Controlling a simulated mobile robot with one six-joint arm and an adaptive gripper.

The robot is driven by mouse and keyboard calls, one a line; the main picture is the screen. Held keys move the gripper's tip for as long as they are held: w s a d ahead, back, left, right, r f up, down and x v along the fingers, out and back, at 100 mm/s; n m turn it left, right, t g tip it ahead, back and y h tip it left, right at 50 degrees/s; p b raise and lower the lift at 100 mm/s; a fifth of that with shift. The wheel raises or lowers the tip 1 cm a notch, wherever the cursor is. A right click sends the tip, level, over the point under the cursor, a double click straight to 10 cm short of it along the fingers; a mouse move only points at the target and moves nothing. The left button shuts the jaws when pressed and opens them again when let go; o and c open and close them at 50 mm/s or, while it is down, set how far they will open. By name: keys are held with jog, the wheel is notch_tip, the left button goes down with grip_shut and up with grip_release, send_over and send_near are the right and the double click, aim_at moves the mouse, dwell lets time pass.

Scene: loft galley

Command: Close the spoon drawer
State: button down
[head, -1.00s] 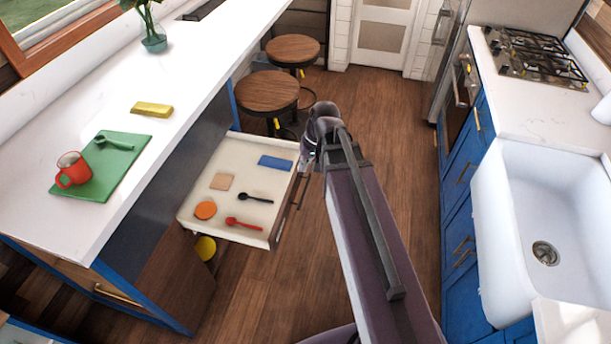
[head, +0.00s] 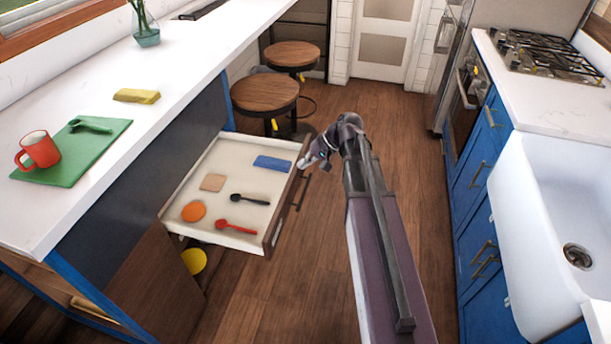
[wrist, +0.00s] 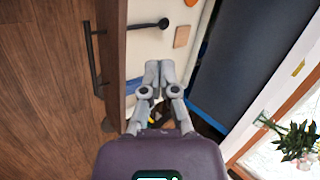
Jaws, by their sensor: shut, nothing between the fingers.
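The spoon drawer (head: 225,160) is pulled out from the island. It holds a black spoon (head: 250,199) and a red spoon (head: 236,227). Its dark wooden front has a black bar handle (head: 302,193), which also shows in the wrist view (wrist: 94,60). My gripper (head: 304,163) is shut and empty at the far end of the drawer front. In the wrist view its closed fingers (wrist: 158,66) overlap the drawer interior, beside the inner face of the front. I cannot tell whether they touch the drawer.
The drawer also holds an orange disc (head: 194,211), a tan square (head: 213,182) and a blue block (head: 272,163). Two stools (head: 265,94) stand beyond it. A yellow round thing (head: 194,261) is below it. Blue cabinets (head: 478,200) line the right; the floor between is clear.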

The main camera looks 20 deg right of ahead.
jog(key=w+d+f+m+t+y+b, duration=0.1)
jog(key=w+d+f+b, duration=0.3)
jog(key=b, duration=0.7)
jog(key=w+d+f+m+t+y+b, duration=0.1)
jog(key=w+d+f+t+y+b, duration=0.2)
jog(key=w+d+f+b, duration=0.2)
jog(key=w+d+f+m+t+y+b, duration=0.1)
jog(key=w+d+f+t+y+b, duration=0.1)
jog(key=d+f+b, duration=0.7)
jog(key=shift+w+d+f+t+y+b, duration=0.35)
jog(key=shift+w+f+b, duration=0.95)
jog(key=shift+b, duration=2.75)
jog(key=shift+a+f+y, duration=0.1)
jog(key=shift+a+y, duration=0.15)
jog(key=shift+a, duration=0.05)
jog(key=x, duration=1.3)
jog(key=shift+w+a, duration=0.2)
jog(key=shift+a, duration=0.1)
